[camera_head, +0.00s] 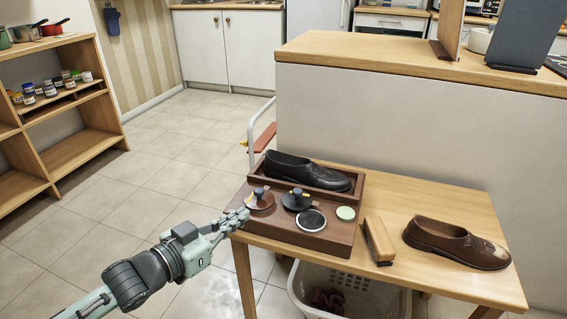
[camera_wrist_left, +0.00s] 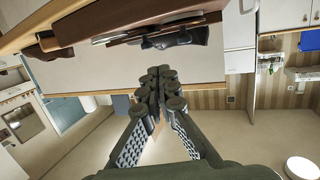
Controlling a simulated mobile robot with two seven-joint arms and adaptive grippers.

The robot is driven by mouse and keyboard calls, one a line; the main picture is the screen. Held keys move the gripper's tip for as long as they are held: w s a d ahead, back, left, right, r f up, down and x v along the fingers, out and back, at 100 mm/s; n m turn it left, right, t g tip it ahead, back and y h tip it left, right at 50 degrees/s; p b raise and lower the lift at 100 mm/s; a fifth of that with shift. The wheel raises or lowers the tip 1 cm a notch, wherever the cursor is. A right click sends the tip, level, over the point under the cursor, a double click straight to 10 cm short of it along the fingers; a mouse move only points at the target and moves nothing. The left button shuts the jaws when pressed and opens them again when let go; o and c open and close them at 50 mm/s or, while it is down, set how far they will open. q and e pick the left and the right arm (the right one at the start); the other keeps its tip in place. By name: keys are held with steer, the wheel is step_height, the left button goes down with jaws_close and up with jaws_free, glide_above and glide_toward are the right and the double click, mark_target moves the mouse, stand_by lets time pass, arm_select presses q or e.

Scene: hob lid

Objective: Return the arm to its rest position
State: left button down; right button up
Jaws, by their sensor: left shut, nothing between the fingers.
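My left gripper (camera_head: 236,218) is shut and empty. In the head view its fingertips are close to the left front corner of the wooden shoe-care tray (camera_head: 330,240); I cannot tell whether they touch it. The closed fingers (camera_wrist_left: 160,88) also show in the left wrist view, where the picture is turned upside down. My right gripper does not show in either view.
The tray holds a black shoe (camera_head: 308,172), two knobbed lids and tins. A brush (camera_head: 379,241) and a brown shoe (camera_head: 456,243) lie on the table (camera_head: 400,200). A white basket (camera_head: 345,290) stands underneath. Shelves (camera_head: 60,110) stand left; the floor (camera_head: 150,190) between is clear.

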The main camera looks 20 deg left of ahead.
arm_select(q)
steer(key=s+a+f+n+g+y+p, duration=0.1)
steer(key=s+a+f+g+y+p, duration=0.25)
steer(key=f, duration=0.55)
steer(key=s+a+f+n+g+y, duration=0.1)
steer(key=s+f+g+y, duration=0.25)
steer(key=s+f, duration=0.5)
steer(key=s+d+f+g+p, duration=0.1)
steer(key=s+f+g, duration=0.4)
steer(key=s+f, duration=0.1)
steer(key=shift+s+d, duration=0.15)
steer(key=shift+s, duration=0.1)
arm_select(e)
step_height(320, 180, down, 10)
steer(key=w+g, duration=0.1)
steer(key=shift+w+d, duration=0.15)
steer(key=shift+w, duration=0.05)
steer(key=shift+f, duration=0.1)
